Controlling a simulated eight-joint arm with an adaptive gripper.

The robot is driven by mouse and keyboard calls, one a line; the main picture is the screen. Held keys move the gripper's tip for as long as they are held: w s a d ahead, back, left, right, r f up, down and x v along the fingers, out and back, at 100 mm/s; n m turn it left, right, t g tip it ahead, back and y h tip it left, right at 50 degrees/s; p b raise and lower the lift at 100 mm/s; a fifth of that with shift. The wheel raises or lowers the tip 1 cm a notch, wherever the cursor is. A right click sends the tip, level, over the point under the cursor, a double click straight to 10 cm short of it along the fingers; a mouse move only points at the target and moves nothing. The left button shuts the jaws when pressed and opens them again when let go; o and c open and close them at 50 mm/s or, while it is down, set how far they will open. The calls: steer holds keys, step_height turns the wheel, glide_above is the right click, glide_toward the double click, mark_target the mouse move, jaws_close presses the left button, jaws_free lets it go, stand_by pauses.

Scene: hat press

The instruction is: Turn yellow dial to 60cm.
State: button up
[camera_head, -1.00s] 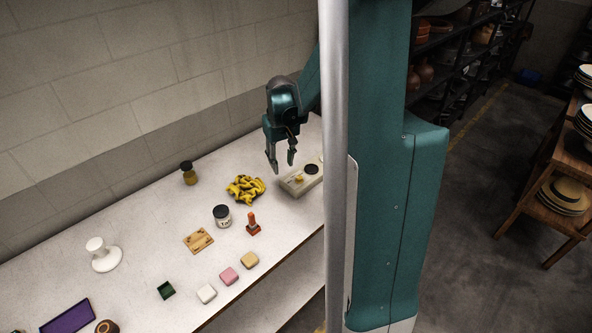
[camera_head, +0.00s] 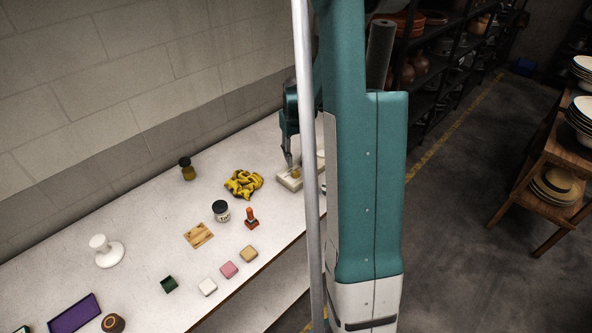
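A pale beige box (camera_head: 285,181) lies near the far right end of the white table, partly hidden by my arm and the grey pole. A small yellow dial (camera_head: 295,175) shows on top of it; its scale and setting are too small to read. My gripper (camera_head: 291,163) points down just over the box, close to the dial. One finger shows beside the pole and the other is hard to make out, so its opening and any contact with the dial cannot be told.
A crumpled yellow-black cloth (camera_head: 243,184), a dark-lidded jar (camera_head: 221,211) and an orange-red stamp-like piece (camera_head: 251,218) stand left of the box. A block wall (camera_head: 130,90) runs behind the table (camera_head: 135,215).

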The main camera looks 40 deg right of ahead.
mark_target(296, 172)
steer(key=shift+f, duration=3.85)
steer(key=c, duration=0.9)
